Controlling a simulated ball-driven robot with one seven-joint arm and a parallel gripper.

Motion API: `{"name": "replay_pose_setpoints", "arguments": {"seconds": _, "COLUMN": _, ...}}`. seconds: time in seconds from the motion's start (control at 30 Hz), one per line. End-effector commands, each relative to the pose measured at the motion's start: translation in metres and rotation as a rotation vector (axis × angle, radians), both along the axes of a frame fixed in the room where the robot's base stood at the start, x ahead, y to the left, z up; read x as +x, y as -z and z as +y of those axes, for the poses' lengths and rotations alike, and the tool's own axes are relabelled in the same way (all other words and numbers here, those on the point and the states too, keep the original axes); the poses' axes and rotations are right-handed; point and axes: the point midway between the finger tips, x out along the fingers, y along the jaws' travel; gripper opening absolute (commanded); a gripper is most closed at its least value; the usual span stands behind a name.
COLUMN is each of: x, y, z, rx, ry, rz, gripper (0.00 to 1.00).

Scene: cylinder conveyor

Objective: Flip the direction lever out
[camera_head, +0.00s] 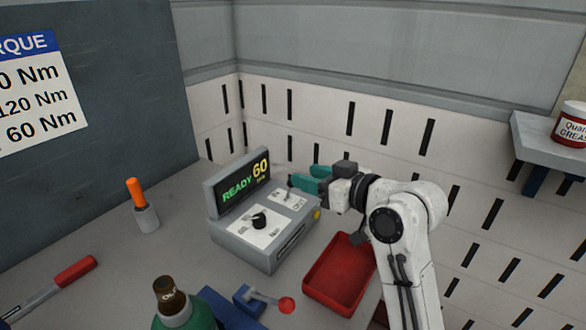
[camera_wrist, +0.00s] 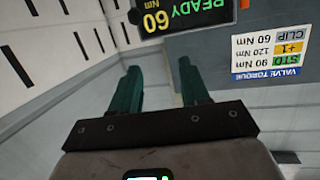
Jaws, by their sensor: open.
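A grey control box (camera_head: 262,247) stands on the bench with a raised screen (camera_head: 243,184) reading READY 60. Its sloping panel carries a black knob (camera_head: 259,221) and, on the right, a small lever (camera_head: 289,191) by a white label; which way the lever points is too small to tell. My gripper (camera_head: 300,180) has teal fingers and is open beside the right end of the box, close to the small lever. In the wrist view my gripper (camera_wrist: 160,85) is empty between its spread fingers, and the screen (camera_wrist: 185,14) shows beyond them; the lever does not show there.
A red tray (camera_head: 314,294) lies right of the box, below my arm. A blue clamp with a red ball handle (camera_head: 286,305) and a dark-capped green bottle (camera_head: 170,290) are in front. An orange-handled tool (camera_head: 136,192) stands left. A slotted wall (camera_head: 375,120) rises behind.

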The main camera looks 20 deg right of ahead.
Motion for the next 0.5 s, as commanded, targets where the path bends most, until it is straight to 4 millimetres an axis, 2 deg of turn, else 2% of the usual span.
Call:
{"name": "replay_pose_setpoints", "arguments": {"seconds": 0.1, "x": 0.012, "y": 0.02, "z": -0.013, "rx": -0.041, "ry": -0.007, "rz": 0.1, "gripper": 0.46}}
{"name": "replay_pose_setpoints", "arguments": {"seconds": 0.2, "x": 0.015, "y": 0.039, "z": -0.019, "rx": -0.064, "ry": -0.017, "rz": 0.149, "gripper": 0.46}}
{"name": "replay_pose_setpoints", "arguments": {"seconds": 0.37, "x": 0.022, "y": 0.053, "z": -0.018, "rx": -0.075, "ry": -0.023, "rz": 0.171, "gripper": 0.46}}
{"name": "replay_pose_setpoints", "arguments": {"seconds": 0.5, "x": 0.037, "y": 0.06, "z": -0.01, "rx": -0.076, "ry": -0.024, "rz": 0.17, "gripper": 0.46}}
